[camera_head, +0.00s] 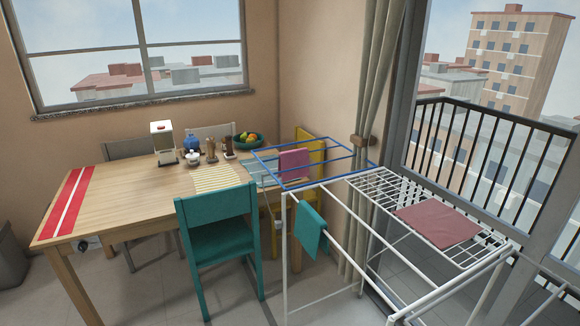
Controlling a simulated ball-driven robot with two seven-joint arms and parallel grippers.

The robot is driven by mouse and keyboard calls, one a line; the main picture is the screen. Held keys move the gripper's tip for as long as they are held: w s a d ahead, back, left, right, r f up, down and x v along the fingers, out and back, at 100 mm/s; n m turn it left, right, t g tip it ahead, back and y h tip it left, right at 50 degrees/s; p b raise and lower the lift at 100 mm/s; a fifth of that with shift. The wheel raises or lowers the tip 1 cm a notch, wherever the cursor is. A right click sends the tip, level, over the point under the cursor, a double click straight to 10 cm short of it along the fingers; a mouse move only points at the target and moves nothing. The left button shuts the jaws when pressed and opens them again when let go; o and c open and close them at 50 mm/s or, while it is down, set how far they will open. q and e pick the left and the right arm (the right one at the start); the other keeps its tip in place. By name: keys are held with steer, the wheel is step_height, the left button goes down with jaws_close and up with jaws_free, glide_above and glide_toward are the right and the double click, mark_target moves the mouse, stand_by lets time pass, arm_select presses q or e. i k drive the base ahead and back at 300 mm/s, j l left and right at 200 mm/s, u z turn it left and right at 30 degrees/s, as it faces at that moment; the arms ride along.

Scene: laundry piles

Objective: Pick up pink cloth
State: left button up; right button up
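A pink cloth (294,164) hangs folded over a blue bar of the drying rack (345,178), near the table's right end. A dull rose-coloured cloth (437,225) lies flat on the white wire shelf of the rack, to the right. I cannot tell from the picture alone which of the two the task means. A teal cloth (310,230) hangs on the rack's left side, below the pink one. Neither of my grippers shows in the head view.
A wooden table (130,200) with a red striped runner (66,205), a fruit bowl (248,141) and several small items stands left. A teal chair (219,235) and a yellow chair (312,158) stand near the rack. A balcony railing (490,150) is at right.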

mark_target(297, 158)
steer(key=i+j, duration=0.4)
steer(key=i, duration=0.15)
steer(key=i+j, duration=0.45)
steer(key=i, duration=0.15)
steer(key=u, duration=0.05)
